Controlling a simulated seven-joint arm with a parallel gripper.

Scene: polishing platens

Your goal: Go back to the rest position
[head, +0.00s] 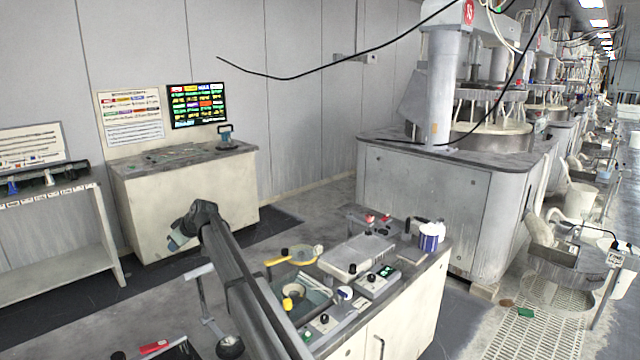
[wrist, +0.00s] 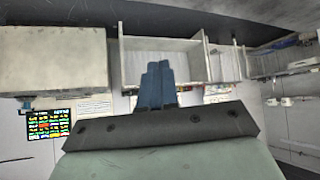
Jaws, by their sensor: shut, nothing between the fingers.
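My gripper (wrist: 157,88) shows in the wrist view with its two blue-grey fingers together and nothing between them. In the head view my arm rises from the bottom centre, and its end is raised over the floor to the left of the near workbench (head: 408,300). The fingers are hard to make out in the head view. The gripper touches nothing that I can see.
The workbench carries a grey tray (head: 355,256), a yellow-handled tool (head: 292,257), a small meter (head: 379,281) and a blue-and-white container (head: 429,237). A cabinet (head: 185,195) stands behind my gripper, a shelf (head: 60,240) at left. A large polishing machine (head: 425,200) stands right.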

